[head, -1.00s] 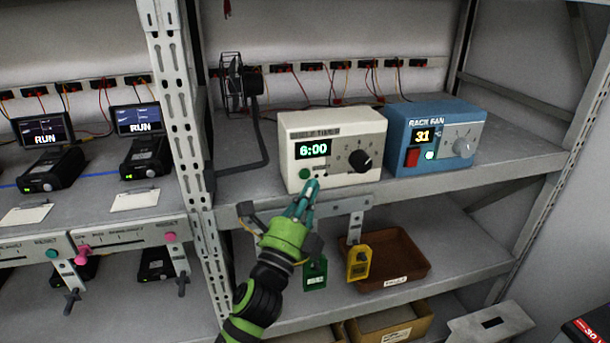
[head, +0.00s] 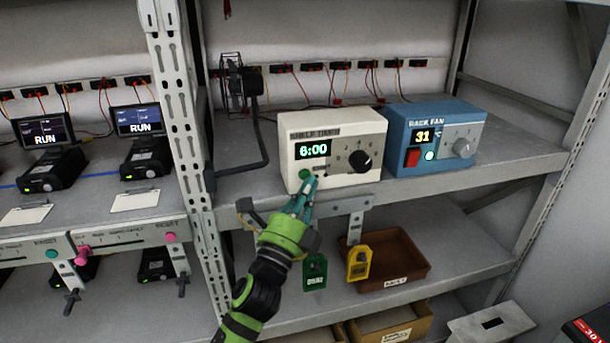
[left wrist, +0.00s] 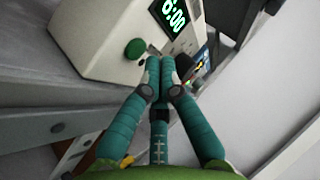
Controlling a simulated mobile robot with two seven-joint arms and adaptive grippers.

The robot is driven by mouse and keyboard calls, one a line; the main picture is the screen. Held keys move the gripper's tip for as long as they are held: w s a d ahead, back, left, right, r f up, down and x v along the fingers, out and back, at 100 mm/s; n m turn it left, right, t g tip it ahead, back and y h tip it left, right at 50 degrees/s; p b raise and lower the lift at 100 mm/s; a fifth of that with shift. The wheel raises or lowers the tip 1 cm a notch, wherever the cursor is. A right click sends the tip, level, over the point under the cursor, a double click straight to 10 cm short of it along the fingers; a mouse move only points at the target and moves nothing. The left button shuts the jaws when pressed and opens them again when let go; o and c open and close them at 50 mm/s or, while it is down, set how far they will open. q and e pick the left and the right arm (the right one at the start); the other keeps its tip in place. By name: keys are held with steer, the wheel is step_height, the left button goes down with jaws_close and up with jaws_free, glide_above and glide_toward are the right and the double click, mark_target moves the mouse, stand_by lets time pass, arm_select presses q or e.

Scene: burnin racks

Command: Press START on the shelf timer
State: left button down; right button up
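The shelf timer (head: 335,148) is a cream box on the upper shelf, its green display reading 6:00, with a black knob at the right of its face. Its round green button (head: 304,174) is at the lower left of the face; the button (left wrist: 134,48) also shows in the left wrist view. My left gripper (head: 308,184) has its teal fingertips just in front of the timer's lower face, slightly right of and below the button. In the left wrist view the fingertips (left wrist: 160,62) are together and hold nothing. Contact with the button cannot be seen. My right gripper is out of view.
A blue rack fan box (head: 436,137) stands right of the timer. A metal upright (head: 180,120) and a small black fan (head: 232,82) are to the left. Green (head: 315,271) and yellow (head: 358,262) tags hang below the shelf edge, near a brown tray (head: 411,257).

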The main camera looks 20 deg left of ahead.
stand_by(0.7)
arm_select(q)
steer(key=shift+w+a, duration=0.25)
steer(key=shift+w, duration=0.1)
steer(key=shift+w+a, duration=0.2)
steer(key=shift+w, duration=0.1)
stand_by(0.7)
steer(key=shift+s+d, duration=0.45)
steer(key=shift+s, duration=0.25)
steer(key=shift+s+d, duration=0.7)
steer(key=shift+s, duration=0.35)
steer(key=shift+s+d, duration=0.7)
steer(key=shift+s, duration=0.3)
